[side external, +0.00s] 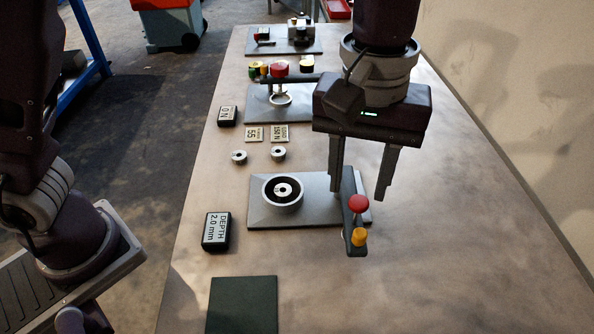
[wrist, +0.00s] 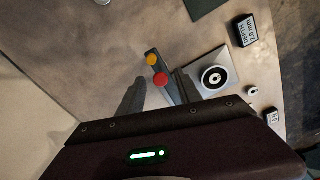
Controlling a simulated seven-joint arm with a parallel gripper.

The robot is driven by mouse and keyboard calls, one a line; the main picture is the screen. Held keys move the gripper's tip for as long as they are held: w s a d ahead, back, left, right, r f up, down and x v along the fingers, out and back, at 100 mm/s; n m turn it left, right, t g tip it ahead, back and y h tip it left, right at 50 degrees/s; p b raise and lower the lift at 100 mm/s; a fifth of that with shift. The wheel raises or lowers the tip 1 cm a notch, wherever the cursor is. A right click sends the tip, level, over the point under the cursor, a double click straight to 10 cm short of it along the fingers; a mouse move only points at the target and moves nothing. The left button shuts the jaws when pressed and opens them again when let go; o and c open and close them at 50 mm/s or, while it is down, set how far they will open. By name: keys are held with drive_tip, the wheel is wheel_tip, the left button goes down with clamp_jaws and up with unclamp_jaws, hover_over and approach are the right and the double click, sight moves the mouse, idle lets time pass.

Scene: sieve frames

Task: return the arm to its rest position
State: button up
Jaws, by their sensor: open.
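My gripper (side external: 362,198) hangs over the right part of the table with its two fingers apart and nothing between them. In the side external view its fingertips are near a dark lever arm with a red knob (side external: 358,203) and a yellow knob (side external: 359,237); I cannot tell whether they touch. In the wrist view the fingers show beside the red knob (wrist: 160,79) and the yellow knob (wrist: 152,60). The lever belongs to a grey plate (side external: 310,213) that bears a round dark cup (side external: 283,204) with a metal ring inside.
A display (side external: 217,231) reads "DEPTH 2.0 mm", another (side external: 227,116) "0 N". Two small metal rings (side external: 239,157) (side external: 278,153) lie behind the plate. Farther back are a second press (side external: 280,97) and a third station (side external: 285,41). A dark green mat (side external: 242,305) lies in front. The table's right side is clear.

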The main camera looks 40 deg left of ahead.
drive_tip(key=s+a+r+m+t+h, duration=0.1)
drive_tip(key=a+r, duration=0.2)
drive_tip(key=a, duration=0.3)
drive_tip(key=s+a+r+m+t, duration=0.1)
drive_tip(key=s+a+r, duration=0.1)
drive_tip(key=a+r, duration=0.3)
drive_tip(key=s+a+f+m+t+y, duration=0.1)
drive_tip(key=s+a+f+m+t, duration=0.2)
drive_tip(key=s+a, duration=0.9)
drive_tip(key=shift+s+a+f, duration=0.3)
drive_tip(key=shift+s+a, duration=0.1)
drive_tip(key=shift+a, duration=0.35)
